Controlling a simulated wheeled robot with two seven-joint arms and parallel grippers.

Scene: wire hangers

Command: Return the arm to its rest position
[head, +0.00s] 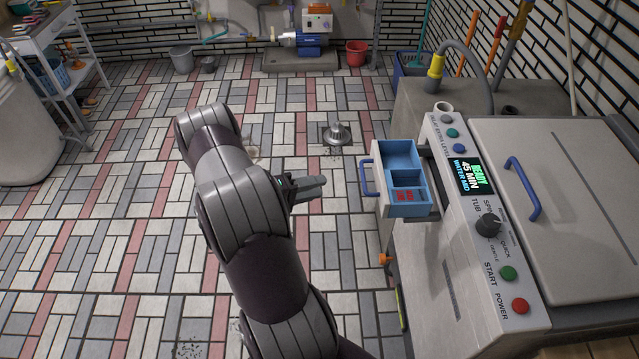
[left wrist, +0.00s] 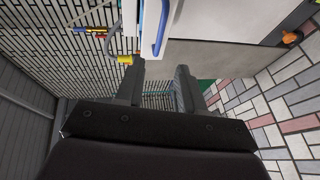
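My left arm (head: 245,215) reaches up from the bottom of the head view and bends at mid-picture. My left gripper (head: 312,188) points right, toward the open drawer of the washing machine, with a gap between them. In the left wrist view the left gripper (left wrist: 158,85) shows two dark fingers apart with nothing between them. My right gripper is not in view.
The washing machine (head: 549,216) stands at the right. Its drawer (head: 378,206), with blue compartments and a blue handle (head: 366,178), is pulled out. A metal floor piece (head: 338,133) lies beyond the gripper. Tiled floor is open at left.

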